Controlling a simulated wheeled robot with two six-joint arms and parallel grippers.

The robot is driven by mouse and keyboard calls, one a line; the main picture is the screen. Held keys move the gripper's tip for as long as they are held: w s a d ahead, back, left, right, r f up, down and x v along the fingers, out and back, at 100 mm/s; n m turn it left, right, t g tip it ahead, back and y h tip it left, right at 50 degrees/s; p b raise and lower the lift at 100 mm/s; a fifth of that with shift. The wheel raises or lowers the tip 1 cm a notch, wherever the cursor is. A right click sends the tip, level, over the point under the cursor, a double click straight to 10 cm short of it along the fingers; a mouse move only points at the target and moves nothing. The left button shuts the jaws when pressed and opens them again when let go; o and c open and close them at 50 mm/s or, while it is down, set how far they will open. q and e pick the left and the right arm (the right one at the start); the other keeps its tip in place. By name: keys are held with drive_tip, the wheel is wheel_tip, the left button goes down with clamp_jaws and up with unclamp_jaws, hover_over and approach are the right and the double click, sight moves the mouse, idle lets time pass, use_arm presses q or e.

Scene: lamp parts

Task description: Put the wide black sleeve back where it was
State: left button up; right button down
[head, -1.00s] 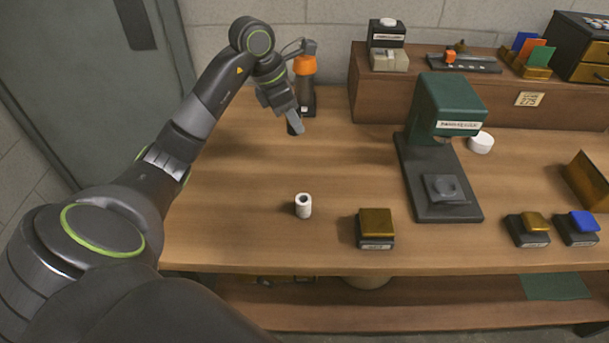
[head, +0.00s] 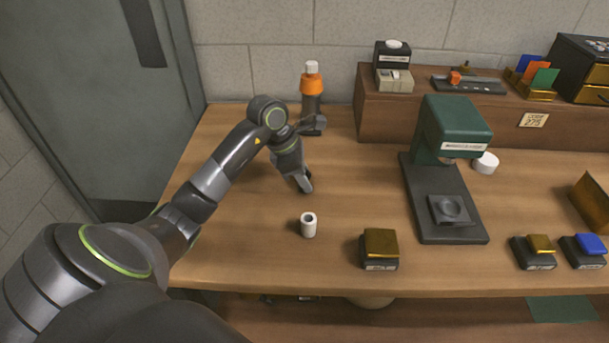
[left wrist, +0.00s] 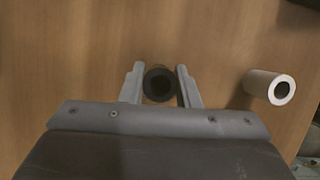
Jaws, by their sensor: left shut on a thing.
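The wide black sleeve (left wrist: 159,84) is a short dark tube with an open bore. In the left wrist view it sits between the two fingers of my left gripper (left wrist: 160,86), which is shut on it. In the head view my left gripper (head: 303,184) points down over the left part of the table, just behind a white sleeve (head: 309,226). The black sleeve is mostly hidden there by the fingers. The white sleeve stands upright, apart from the gripper, and also shows in the left wrist view (left wrist: 268,86). I cannot tell whether the black sleeve touches the table.
An orange-topped bottle (head: 312,95) stands behind my left arm. A green press (head: 455,130) stands to the right. A black block with a gold top (head: 380,245) sits near the front edge. The wooden table (head: 250,235) is clear around the white sleeve.

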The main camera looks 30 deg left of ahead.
use_arm(q)
drive_tip(key=o, duration=0.6)
drive_tip(key=shift+f, duration=0.1)
drive_tip(key=o, duration=0.5)
drive_tip(key=shift+c, duration=0.2)
drive_tip(key=shift+r, duration=0.35)
drive_tip(key=b+v, duration=0.1)
drive_tip(key=v, duration=1)
drive_tip(key=shift+r, duration=0.35)
